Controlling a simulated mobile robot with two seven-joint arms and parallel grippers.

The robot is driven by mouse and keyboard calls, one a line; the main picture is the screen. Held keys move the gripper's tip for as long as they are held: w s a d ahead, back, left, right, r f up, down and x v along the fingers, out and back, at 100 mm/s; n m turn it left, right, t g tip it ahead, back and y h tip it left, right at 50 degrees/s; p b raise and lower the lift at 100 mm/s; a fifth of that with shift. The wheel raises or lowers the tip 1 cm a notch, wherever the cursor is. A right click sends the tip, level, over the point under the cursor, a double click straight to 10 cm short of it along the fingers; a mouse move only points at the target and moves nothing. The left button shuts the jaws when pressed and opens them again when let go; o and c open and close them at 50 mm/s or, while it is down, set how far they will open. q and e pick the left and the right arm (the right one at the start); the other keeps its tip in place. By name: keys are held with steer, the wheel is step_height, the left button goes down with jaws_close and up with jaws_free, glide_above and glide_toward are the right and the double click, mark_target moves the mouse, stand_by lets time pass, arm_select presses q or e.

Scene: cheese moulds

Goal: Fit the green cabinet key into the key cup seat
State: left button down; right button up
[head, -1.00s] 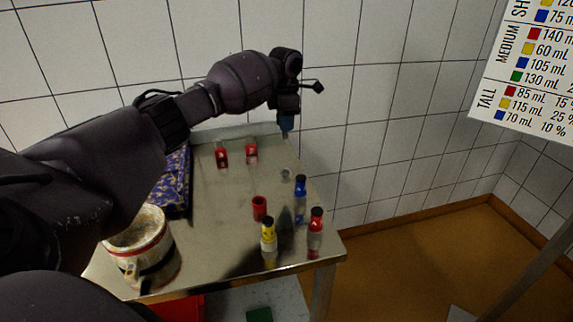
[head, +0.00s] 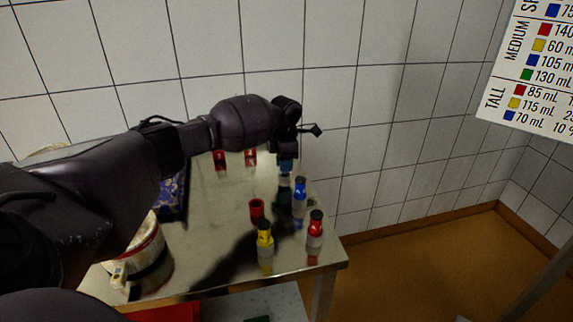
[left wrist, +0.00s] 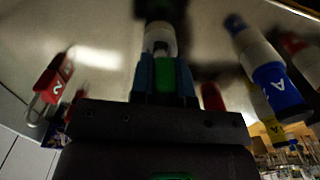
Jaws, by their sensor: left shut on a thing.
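My left gripper (head: 286,166) is low over the back right part of the steel table. In the left wrist view its blue fingers (left wrist: 166,80) are shut on the green key (left wrist: 168,73), of which only a green part shows between them. The key cup seat (left wrist: 160,40), a small pale ring-like cup, is just beyond the fingertips and lined up with them. In the head view the cup (head: 284,181) shows right below the gripper, and the key is hidden. I cannot tell whether the key's tip is inside the cup. My right gripper is not in view.
Red padlocks (head: 250,156) are at the back. A mug (head: 150,258) stands front left. The middle of the steel table (head: 205,235) is clear.

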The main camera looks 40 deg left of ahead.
arm_select(q)
steer(key=shift+r, duration=0.1)
steer(key=c, duration=1.5)
jaws_free()
steer(key=o, duration=0.4)
step_height(320, 180, up, 6)
steer(key=shift+r+p, duration=0.1)
steer(key=shift+p, duration=0.8)
step_height(320, 180, up, 5)
steer(key=shift+f+p, duration=0.1)
steer(key=shift+p, duration=0.45)
steer(key=shift+r, duration=0.5)
